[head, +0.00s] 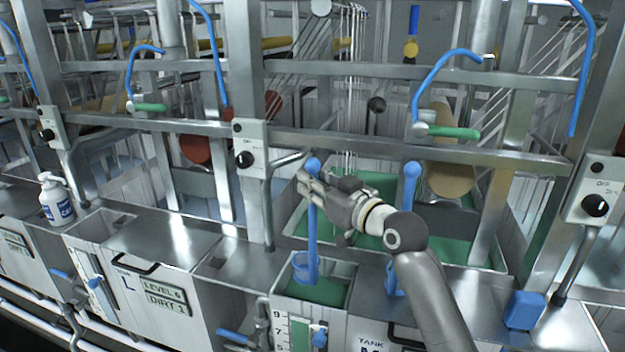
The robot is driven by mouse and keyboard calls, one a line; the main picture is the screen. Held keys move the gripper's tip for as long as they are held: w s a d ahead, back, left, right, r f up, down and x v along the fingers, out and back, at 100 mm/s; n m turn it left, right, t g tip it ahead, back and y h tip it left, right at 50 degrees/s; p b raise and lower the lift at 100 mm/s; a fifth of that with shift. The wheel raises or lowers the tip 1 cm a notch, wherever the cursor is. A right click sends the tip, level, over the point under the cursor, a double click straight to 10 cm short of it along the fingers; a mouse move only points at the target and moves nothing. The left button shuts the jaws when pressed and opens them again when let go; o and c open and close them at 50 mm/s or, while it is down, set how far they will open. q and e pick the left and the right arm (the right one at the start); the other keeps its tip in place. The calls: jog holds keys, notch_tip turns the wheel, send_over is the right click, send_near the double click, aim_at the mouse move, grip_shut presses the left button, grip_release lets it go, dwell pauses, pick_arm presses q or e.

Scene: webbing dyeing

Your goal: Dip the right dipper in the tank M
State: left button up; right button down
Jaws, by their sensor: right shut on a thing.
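My right gripper (310,190) is shut on the upright handle of a blue dipper (313,235), the left one of two in view. Its cup is low, at the mouth of a small open compartment with green liquid (318,292) at the front of tank M (370,334). I cannot tell whether the cup touches the liquid. Another blue dipper (411,180) stands upright to the right, partly hidden behind my right arm. Behind, the wide basin (455,250) also holds green liquid. My left gripper is not in view.
Steel posts and rails (400,146) frame the tanks. A control box with a black knob (249,150) is left of the gripper. Blue hoses (445,75) and green handles (452,132) hang above. A white bottle (55,200) stands far left on the steel top.

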aim_at(315, 237)
notch_tip(315, 237, down, 5)
jog(key=b, duration=0.3)
jog(key=shift+f, duration=0.2)
pick_arm(q)
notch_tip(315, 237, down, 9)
jog(key=b, duration=0.5)
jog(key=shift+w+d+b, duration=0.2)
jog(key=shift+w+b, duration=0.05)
jog(key=shift+b, duration=0.1)
pick_arm(e)
jog(key=shift+f, duration=3.85)
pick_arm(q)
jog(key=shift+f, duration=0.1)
pick_arm(e)
notch_tip(315, 237, up, 17)
jog(key=p, duration=1.4)
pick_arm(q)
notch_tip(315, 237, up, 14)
pick_arm(e)
jog(key=shift+f, duration=0.25)
